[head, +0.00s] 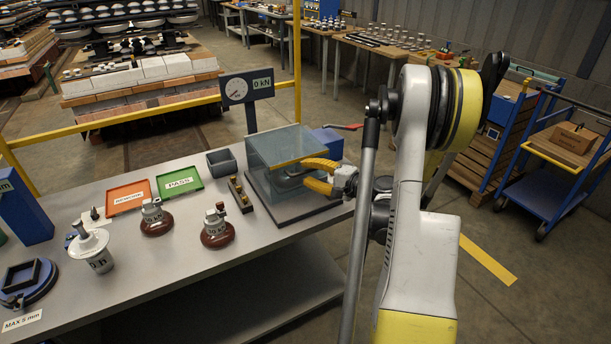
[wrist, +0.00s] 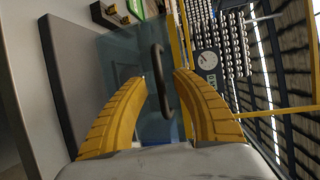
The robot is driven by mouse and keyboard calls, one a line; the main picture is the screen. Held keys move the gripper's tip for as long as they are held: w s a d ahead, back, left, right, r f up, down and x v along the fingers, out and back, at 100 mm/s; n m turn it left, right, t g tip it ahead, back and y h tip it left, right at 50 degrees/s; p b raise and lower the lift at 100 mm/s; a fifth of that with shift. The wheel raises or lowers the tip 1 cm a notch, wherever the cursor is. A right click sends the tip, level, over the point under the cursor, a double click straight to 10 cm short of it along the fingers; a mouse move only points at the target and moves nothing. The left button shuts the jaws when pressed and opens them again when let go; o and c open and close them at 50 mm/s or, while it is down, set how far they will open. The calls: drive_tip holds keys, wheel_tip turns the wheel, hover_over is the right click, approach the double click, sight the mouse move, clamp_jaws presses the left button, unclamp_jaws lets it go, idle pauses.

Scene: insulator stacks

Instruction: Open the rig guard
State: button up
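The rig guard (head: 285,147) is a clear, bluish box standing down on a dark base plate (head: 298,215) at the bench's right end. Its panes fill the middle of the wrist view (wrist: 118,55). A dark bar handle (wrist: 158,52) stands out from the guard. My gripper (head: 304,173) is at the guard's front right side, its yellow fingers apart. In the wrist view my gripper (wrist: 161,76) has the handle between its fingertips, closer to the right one. A gap shows at the left finger; contact at the right is unclear. What is inside the guard is hard to make out.
A gauge reading 0 kN (head: 249,86) stands behind the guard, with a blue block (head: 328,143) and red lever (head: 345,126) beside it. Left on the bench are brown insulators (head: 217,230), a green tray (head: 180,181) and an orange tray (head: 128,196). A yellow rail runs behind.

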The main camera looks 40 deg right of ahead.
drive_tip(key=shift+w, duration=0.4)
drive_tip(key=shift+a, duration=0.1)
clamp_jaws()
